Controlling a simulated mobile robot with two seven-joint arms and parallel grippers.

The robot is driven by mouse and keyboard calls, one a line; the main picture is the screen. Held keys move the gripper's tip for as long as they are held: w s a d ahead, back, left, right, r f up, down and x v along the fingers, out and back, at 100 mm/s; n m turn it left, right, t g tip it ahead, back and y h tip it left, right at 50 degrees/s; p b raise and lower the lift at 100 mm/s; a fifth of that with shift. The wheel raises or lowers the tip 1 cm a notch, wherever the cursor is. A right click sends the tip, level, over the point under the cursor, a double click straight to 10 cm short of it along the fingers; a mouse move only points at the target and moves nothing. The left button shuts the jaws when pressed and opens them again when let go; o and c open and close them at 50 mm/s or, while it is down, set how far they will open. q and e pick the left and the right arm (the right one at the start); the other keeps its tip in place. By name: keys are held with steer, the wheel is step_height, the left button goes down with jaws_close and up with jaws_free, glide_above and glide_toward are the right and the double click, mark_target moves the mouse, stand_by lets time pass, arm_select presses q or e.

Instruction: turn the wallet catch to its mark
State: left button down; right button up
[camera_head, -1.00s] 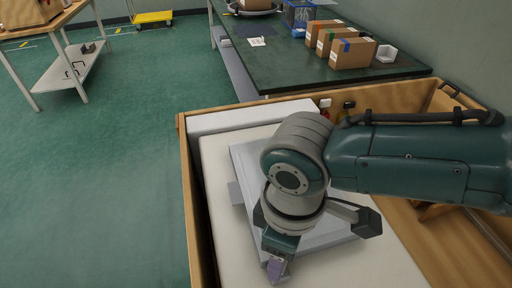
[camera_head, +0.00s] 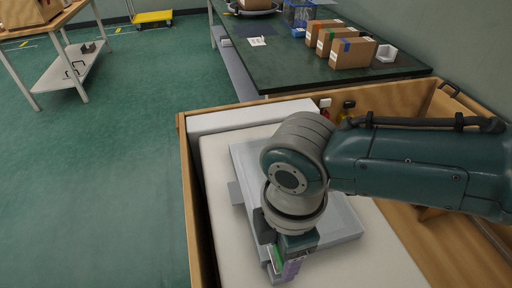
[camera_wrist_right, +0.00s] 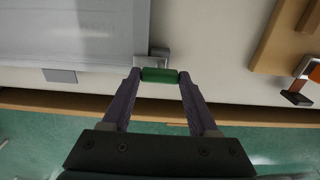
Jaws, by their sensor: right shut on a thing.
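The wallet is a flat grey case (camera_head: 345,222) on a cream surface inside a wooden-walled bay, partly hidden by my right arm. It also shows at upper left in the right wrist view (camera_wrist_right: 70,35). The catch is a green bar (camera_wrist_right: 158,75) beside a small grey bracket (camera_wrist_right: 159,56) at the case's edge. My right gripper (camera_wrist_right: 159,77) is shut on the green catch, with one purple finger at each end of it. In the head view the right gripper (camera_head: 280,266) points down at the case's near edge. I cannot make out the mark. My left gripper is out of view.
Wooden walls (camera_head: 188,205) edge the bay, with a white block (camera_head: 245,118) along its back. Small red and yellow items stand at the back wall. Behind is a dark table (camera_head: 290,70) with several boxes. Open green floor lies to the left.

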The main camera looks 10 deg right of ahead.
stand_by(0.5)
steer(key=o, duration=1.4)
step_height(320, 180, up, 10)
steer(key=p, duration=0.3)
